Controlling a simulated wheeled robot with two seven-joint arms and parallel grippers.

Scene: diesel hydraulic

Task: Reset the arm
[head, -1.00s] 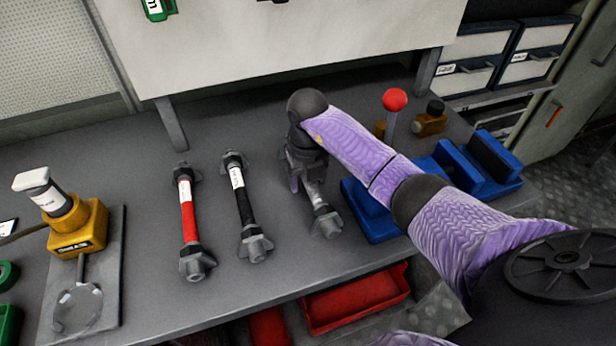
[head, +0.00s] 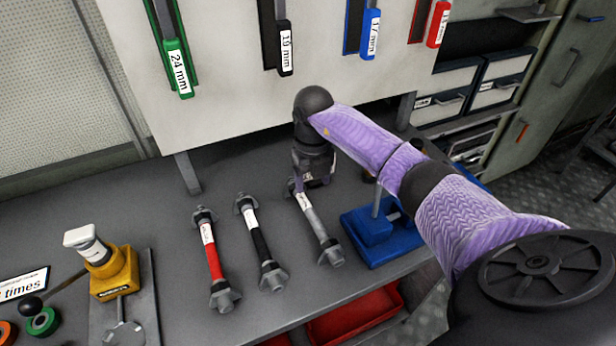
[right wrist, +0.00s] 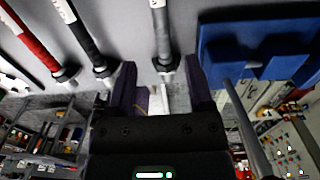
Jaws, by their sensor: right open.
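My right arm comes in from the right in the head view. Its gripper (head: 312,180) is over the upper part of a grey hose (head: 318,228) on the bench. In the right wrist view the two purple fingers (right wrist: 160,90) are apart, with the end of the grey hose (right wrist: 163,45) showing beyond the gap between them. Nothing is seen clamped. A red hose (head: 214,258) and a black hose (head: 261,243) lie to the left of the grey one. My left gripper is not in view.
A blue vise (head: 375,235) stands right of the grey hose. A yellow tool with a white top (head: 112,275) is at left. Labelled wrenches hang on the panel (head: 225,90) behind. A red bin (head: 355,310) is below the bench edge.

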